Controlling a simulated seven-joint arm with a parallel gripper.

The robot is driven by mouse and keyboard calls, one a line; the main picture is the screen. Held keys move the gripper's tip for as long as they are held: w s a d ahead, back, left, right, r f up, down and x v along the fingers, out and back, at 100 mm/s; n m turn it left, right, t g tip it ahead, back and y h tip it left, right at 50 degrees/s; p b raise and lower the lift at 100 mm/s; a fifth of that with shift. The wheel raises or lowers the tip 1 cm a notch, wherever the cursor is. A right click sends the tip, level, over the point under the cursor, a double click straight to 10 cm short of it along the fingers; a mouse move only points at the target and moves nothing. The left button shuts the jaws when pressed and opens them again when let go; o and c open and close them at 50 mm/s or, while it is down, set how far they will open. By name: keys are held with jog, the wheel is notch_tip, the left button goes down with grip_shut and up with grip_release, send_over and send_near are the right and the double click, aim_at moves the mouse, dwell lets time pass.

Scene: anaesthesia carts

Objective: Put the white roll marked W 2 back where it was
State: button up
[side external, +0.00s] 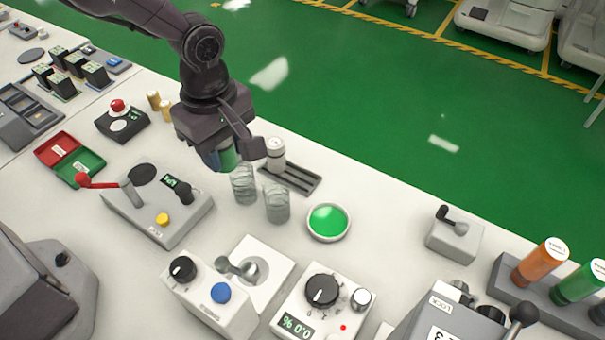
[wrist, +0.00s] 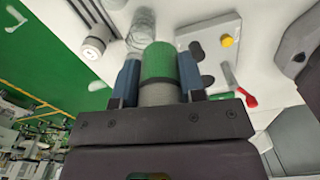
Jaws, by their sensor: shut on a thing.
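My gripper (side external: 222,158) is shut on a green cylinder with a grey band (wrist: 159,66), which sits between the two blue fingers in the wrist view. In the side view only a little of this green cylinder (side external: 229,157) shows below my gripper. A white roll (side external: 275,154) stands upright at the left end of a dark slotted rack (side external: 303,182), to the right of my gripper and apart from it. The white roll also shows in the wrist view (wrist: 93,48), at upper left. I cannot read any mark on it.
Two clear glasses (side external: 277,205) stand just in front of the rack, close to my gripper. A green round dish (side external: 328,222) is to their right. A lever box (side external: 157,211) is at the front left. An orange roll (side external: 540,262) stands in a rack at far right.

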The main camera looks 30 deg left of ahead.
jog(key=w+d+f, duration=0.4)
jog(key=w, duration=0.4)
send_over(303, 181)
notch_tip(303, 181, down, 5)
jog(key=shift+s+a+f, duration=0.1)
jog(key=shift+f, duration=0.2)
jog(key=shift+w+f, duration=0.2)
jog(key=shift+f, duration=1.35)
jog(key=shift+f, duration=0.15)
jog(key=o, duration=0.9)
